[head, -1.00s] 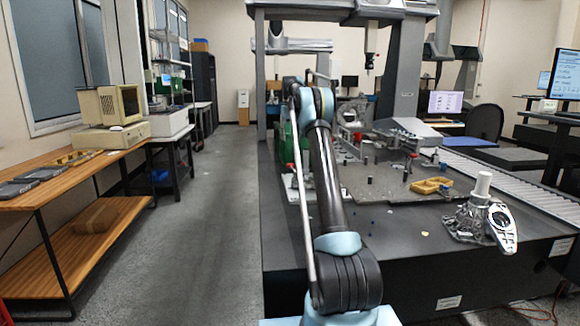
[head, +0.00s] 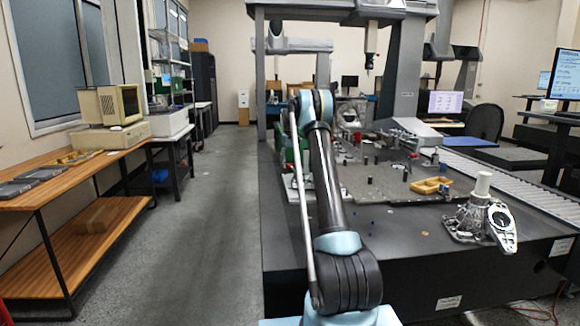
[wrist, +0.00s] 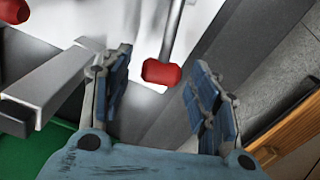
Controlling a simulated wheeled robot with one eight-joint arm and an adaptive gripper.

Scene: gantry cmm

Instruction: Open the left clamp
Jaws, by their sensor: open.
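In the wrist view, a red cylindrical tip (wrist: 161,72) on a thin metal rod shows between and just beyond the fingers of my gripper (wrist: 158,85). It looks like a clamp handle; I cannot tell whether the fingers touch it. My gripper is open, with a blue padded finger on each side of the red tip. A second red tip (wrist: 14,10) is cut off at the upper left corner. The clamp bodies are not clearly visible, so I cannot tell which clamp is the left one. In the head view, my arm hides the gripper.
A grey metal bar (wrist: 55,80) lies close left of my gripper, above a green surface (wrist: 55,150). In the head view, the dark measuring table (head: 400,215) carries several parts, including a yellow part (head: 431,185). A wooden bench (head: 95,165) stands left across a clear aisle.

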